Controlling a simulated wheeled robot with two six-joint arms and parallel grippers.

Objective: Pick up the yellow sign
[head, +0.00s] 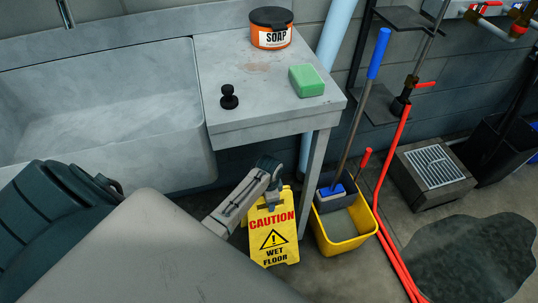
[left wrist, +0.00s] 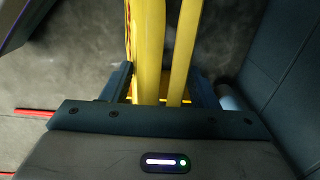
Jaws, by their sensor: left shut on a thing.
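The yellow sign (head: 272,238) reads "CAUTION WET FLOOR" and stands below the front of the sink counter in the head view. My left gripper (head: 272,197) reaches down from the left to the sign's top edge and is shut on it. In the left wrist view the sign's two yellow panels (left wrist: 150,50) run between the fingers of my left gripper (left wrist: 163,88). I cannot tell whether the sign's foot touches the floor. My right gripper is not in view.
A yellow mop bucket (head: 345,232) with a blue-handled mop (head: 378,55) stands just right of the sign. Red hoses (head: 379,195) run beside it. The counter (head: 235,75) holds a soap tub (head: 271,30) and a green sponge (head: 307,81). A dark puddle (head: 470,258) lies at right.

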